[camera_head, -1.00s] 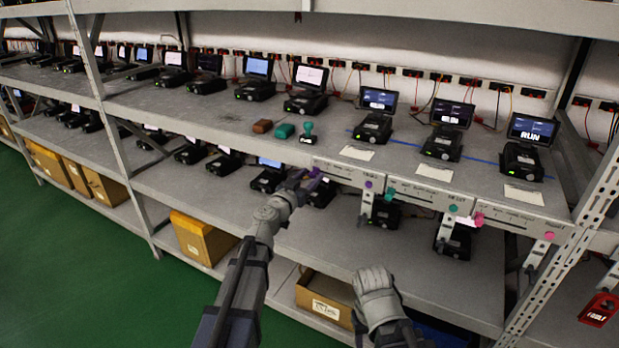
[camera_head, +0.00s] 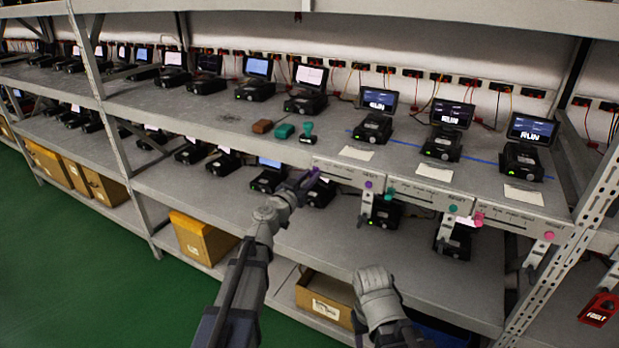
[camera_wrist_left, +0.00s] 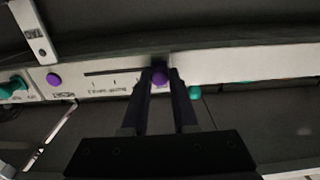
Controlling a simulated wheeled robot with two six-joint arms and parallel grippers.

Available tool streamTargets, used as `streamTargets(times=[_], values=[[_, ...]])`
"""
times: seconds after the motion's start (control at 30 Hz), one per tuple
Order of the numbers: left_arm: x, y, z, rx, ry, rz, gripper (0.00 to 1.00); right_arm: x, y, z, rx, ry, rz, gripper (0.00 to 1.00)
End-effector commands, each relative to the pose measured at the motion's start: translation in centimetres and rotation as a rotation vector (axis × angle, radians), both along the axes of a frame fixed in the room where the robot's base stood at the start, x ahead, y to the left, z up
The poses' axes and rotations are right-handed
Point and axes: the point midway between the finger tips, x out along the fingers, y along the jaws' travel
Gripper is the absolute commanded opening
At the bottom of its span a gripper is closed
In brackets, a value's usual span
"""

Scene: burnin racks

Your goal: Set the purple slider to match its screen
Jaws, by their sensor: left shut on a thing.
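The purple slider (camera_head: 316,172) is at the left end of the leftmost label strip (camera_head: 345,172) on the shelf's front edge. My left gripper (camera_head: 311,179) is shut on it. In the left wrist view the purple slider (camera_wrist_left: 160,77) sits between the fingertips, at the right end of a dark slot with tick marks. A purple button (camera_head: 368,184) is at the strip's other end. The screen (camera_head: 379,99) above this strip is lit with white lettering, too blurred to read surely. My right gripper (camera_head: 376,287) hangs low in front of the lower shelf; its fingers cannot be made out.
A teal slider (camera_head: 389,191) and a pink slider (camera_head: 478,218) sit on the neighbouring strips to the right. Stamps (camera_head: 307,133) and a brown block (camera_head: 262,126) lie on the shelf above. A cardboard box (camera_head: 325,294) stands below. A perforated upright (camera_head: 590,185) bounds the right.

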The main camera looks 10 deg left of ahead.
Motion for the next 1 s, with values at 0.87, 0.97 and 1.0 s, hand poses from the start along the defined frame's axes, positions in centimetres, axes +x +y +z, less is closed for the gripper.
streamTargets(times=[0.87, 0.97, 1.0], values=[[-0.1, -0.3, 0.0, 0.0, 0.0, 0.0, 0.0, 0.0, 0.0, 0.0, 0.0, 0.0, 0.0, 0.5], [-0.6, -1.5, 0.0, 0.0, 0.0, -0.003, 0.0, 0.0, 0.0, 0.0, 0.0, 0.0, 0.0, 0.5], [-0.8, -2.1, 0.0, 0.0, 0.0, -0.004, 0.0, 0.0, 0.0, 0.0, 0.0, 0.0, 0.0, 0.5]])
